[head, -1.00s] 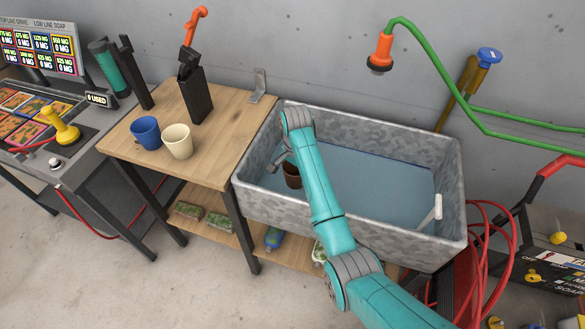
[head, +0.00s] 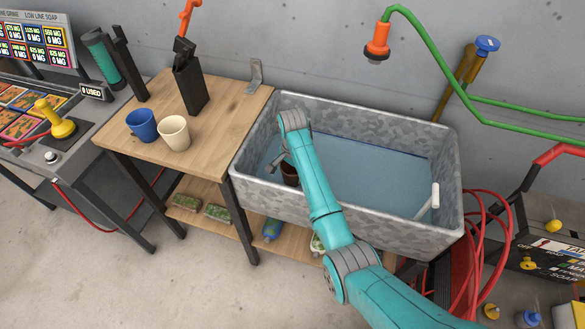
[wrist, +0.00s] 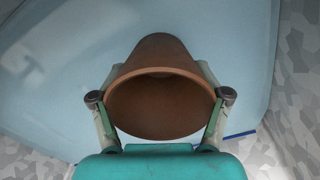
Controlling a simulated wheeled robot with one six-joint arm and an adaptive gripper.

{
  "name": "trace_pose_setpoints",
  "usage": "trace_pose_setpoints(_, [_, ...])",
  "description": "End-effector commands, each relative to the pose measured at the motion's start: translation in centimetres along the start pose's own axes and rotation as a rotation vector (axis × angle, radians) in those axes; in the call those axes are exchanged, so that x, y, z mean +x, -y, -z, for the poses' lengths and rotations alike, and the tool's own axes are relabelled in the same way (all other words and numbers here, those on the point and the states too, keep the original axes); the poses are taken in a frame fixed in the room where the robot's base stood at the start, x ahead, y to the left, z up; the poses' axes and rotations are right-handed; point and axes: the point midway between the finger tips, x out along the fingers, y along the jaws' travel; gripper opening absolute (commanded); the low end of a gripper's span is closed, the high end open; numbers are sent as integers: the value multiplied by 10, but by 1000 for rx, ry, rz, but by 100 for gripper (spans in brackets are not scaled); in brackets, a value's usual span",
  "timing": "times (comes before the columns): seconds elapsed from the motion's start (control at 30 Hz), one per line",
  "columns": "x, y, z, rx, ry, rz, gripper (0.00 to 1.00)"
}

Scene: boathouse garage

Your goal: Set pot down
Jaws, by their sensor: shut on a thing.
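A brown pot (wrist: 160,100) sits between the two fingers of my gripper (wrist: 160,112) in the wrist view, its wide open mouth facing the camera. The fingers press on both sides of the pot near its rim. In the head view, the pot (head: 290,174) shows as a small dark brown shape inside the left part of the grey metal sink (head: 243,184), mostly hidden by my teal arm. Blue-grey water or basin floor (head: 375,180) lies around it. I cannot tell whether the pot touches the bottom.
A wooden table (head: 222,125) left of the sink holds a blue mug (head: 141,126), a cream mug (head: 174,134) and a black holder (head: 191,88). A white-handled tool (head: 430,203) leans in the sink's right end. Red hoses (head: 490,235) hang at right.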

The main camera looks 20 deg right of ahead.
Motion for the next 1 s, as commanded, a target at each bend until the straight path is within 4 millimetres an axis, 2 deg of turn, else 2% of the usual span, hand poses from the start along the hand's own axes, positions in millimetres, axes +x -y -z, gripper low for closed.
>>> trace_pose_setpoints(0.63, [7,0,0,0,0,0,7])
trace_pose_setpoints(1.0, [20,0,0,0,0,0,7])
